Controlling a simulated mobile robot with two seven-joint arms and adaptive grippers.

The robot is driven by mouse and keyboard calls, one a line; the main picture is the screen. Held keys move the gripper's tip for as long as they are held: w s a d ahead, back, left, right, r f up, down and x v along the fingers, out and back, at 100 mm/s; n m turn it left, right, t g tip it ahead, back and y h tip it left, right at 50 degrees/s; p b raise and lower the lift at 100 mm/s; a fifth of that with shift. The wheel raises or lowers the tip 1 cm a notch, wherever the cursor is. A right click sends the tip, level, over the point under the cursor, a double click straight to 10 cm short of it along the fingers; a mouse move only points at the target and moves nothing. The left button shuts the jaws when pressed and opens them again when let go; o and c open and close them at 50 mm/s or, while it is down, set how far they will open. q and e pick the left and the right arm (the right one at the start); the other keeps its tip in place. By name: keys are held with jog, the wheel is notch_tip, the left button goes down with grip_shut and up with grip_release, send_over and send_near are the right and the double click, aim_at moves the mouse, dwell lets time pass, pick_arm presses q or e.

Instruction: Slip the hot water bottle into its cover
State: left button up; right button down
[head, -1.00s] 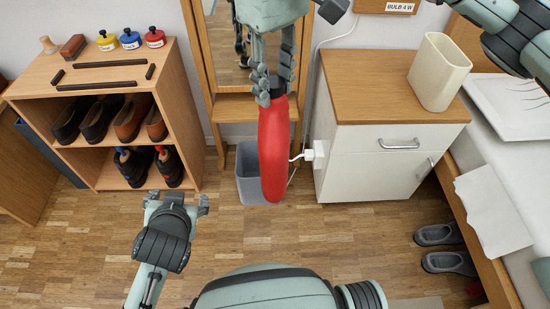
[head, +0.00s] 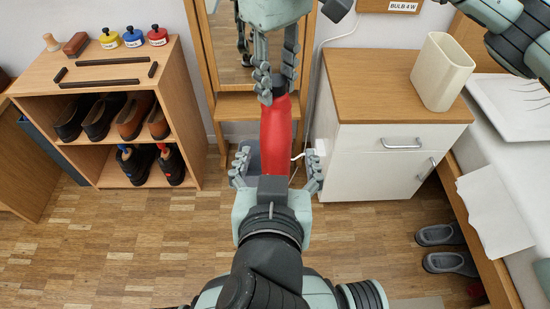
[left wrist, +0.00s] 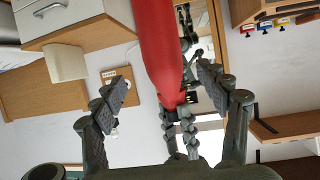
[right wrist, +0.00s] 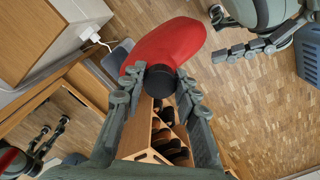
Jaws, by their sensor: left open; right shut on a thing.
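The red hot water bottle (head: 275,138) hangs upright in front of the mirror, black stopper up. It also shows in the right wrist view (right wrist: 165,45). My right gripper (head: 277,82) is shut on its top end, at the black stopper. My left gripper (head: 279,170) is open below, its fingers spread to either side of the bottle's lower part; I cannot tell whether they touch it. The left wrist view shows these open fingers (left wrist: 160,98) with the bottle (left wrist: 155,45) between and beyond them. I cannot make out a cover for certain.
A white cloth-like piece (head: 495,208) hangs over the bed edge at right. The white cabinet (head: 375,165) bears a cream container (head: 440,72). A shoe shelf (head: 120,160) stands at left. A grey bin (head: 248,155) is partly hidden behind the bottle. The floor at left front is clear.

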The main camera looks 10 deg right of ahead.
pick_arm(q)
jog(key=x, duration=1)
jog(key=shift+w, duration=0.3)
pick_arm(e)
jog(key=shift+r, duration=0.1)
pick_arm(q)
jog(key=shift+d, duration=0.1)
grip_shut()
pick_arm(e)
jog(key=shift+a, duration=0.15)
jog(key=c, duration=1.4)
grip_release()
jog(key=o, duration=0.3)
pick_arm(q)
jog(key=shift+r, duration=0.15)
pick_arm(e)
jog(key=shift+o, duration=0.2)
